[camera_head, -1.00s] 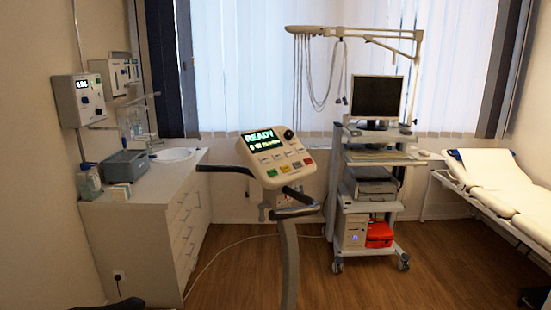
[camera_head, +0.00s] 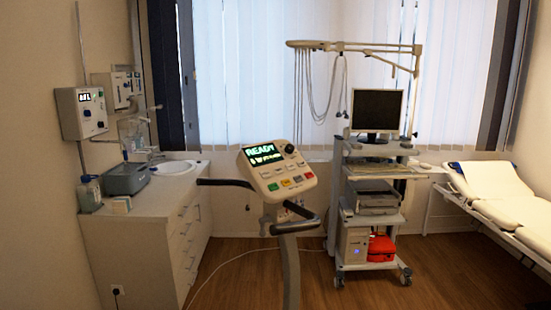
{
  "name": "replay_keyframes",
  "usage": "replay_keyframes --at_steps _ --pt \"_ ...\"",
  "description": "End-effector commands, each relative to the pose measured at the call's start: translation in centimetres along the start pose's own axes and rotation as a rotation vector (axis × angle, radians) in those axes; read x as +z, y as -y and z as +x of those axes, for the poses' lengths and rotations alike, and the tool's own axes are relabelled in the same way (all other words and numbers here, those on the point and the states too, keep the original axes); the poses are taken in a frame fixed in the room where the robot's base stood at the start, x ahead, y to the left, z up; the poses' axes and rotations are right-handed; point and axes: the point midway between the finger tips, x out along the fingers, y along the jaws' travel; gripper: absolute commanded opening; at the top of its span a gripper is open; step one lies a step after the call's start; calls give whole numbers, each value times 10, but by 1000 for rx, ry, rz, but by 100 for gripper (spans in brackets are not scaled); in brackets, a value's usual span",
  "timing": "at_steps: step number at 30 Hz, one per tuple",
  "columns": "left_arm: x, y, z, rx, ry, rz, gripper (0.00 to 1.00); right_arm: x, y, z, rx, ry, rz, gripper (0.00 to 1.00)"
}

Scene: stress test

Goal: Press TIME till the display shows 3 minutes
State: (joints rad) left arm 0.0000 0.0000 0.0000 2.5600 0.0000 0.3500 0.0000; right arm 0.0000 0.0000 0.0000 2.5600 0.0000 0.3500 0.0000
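The exercise-bike console (camera_head: 277,173) is a cream panel on a post in the middle of the view. Its display (camera_head: 263,153) reads READY in green, with a smaller second line too blurred to read. Below the display are a row of pale buttons and a row of coloured ones, green, red, orange and blue among them; their labels are too small to read, so I cannot tell which is TIME. A dark round knob (camera_head: 290,149) sits at the console's upper right. Neither of my grippers is in view.
Dark handlebars (camera_head: 295,227) stick out around the console. A white cabinet with a sink (camera_head: 173,168) stands at the left, under a wall box (camera_head: 82,112) with its own small display. A wheeled equipment cart (camera_head: 371,230) stands behind right, and an examination couch (camera_head: 495,195) is at the far right.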

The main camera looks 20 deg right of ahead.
Motion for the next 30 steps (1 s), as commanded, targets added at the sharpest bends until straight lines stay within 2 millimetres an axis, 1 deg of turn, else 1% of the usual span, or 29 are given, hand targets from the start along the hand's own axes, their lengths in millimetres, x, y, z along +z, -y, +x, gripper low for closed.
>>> replay_keyframes --at_steps 4,12,30 --pt "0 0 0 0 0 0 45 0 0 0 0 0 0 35" --pt "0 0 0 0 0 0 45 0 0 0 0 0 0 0" --pt "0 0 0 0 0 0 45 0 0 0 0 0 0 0"
